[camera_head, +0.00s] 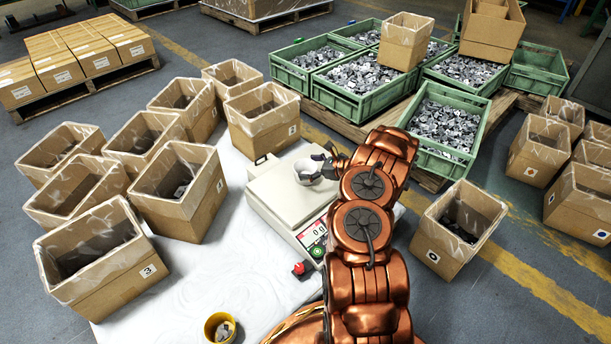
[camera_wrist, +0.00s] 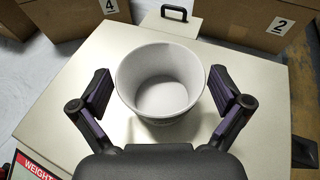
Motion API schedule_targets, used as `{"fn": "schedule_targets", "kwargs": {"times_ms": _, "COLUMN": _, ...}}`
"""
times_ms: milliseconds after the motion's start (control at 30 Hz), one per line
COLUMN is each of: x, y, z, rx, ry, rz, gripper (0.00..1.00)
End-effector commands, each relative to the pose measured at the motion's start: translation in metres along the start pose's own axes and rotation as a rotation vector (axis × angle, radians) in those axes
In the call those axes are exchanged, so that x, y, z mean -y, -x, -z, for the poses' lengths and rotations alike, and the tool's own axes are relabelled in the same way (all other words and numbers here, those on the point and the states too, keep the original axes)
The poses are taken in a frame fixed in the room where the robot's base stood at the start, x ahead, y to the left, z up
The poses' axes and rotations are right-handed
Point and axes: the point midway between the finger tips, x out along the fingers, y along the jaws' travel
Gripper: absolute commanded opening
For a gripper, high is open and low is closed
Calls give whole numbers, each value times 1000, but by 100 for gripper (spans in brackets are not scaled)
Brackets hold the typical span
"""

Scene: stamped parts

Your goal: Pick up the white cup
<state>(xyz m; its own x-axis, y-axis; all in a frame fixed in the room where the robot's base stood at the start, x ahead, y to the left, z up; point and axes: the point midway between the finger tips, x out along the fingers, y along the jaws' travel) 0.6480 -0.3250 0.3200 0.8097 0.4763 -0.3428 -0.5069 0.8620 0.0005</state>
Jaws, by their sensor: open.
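The white cup (camera_wrist: 160,84) stands upright on the flat top of a weighing scale (camera_wrist: 75,63). It looks empty in the wrist view. In the head view the cup (camera_head: 307,171) sits on the scale's right part, partly hidden by my gripper. My gripper (camera_wrist: 161,92) is open, with one finger on each side of the cup and a gap between each finger and the wall. The cup is not held. In the head view my gripper (camera_head: 325,163) is at the cup, and its fingers are hard to make out.
Cardboard boxes (camera_head: 98,265) with plastic liners crowd the table's left and back. A yellow cup (camera_head: 219,327) with metal parts stands at the front, and a red object (camera_head: 299,268) lies by the scale. Green crates (camera_head: 448,158) of metal parts stand behind. The front of the white table (camera_head: 177,307) is mostly clear.

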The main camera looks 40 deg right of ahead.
Motion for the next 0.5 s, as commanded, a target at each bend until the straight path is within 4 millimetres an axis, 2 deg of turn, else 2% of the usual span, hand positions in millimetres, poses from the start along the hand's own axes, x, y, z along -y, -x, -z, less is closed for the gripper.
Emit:
{"fn": "schedule_targets", "kwargs": {"times_ms": 67, "x": 0, "y": 0, "z": 0, "rx": 0, "ry": 0, "rz": 0, "gripper": 99}}
{"fn": "schedule_targets", "kwargs": {"times_ms": 433, "x": 0, "y": 0, "z": 0, "rx": -1, "ry": 1, "rz": 0, "gripper": 61}}
{"fn": "schedule_targets", "kwargs": {"times_ms": 500, "x": 0, "y": 0, "z": 0, "rx": -1, "ry": 1, "rz": 0, "gripper": 60}}
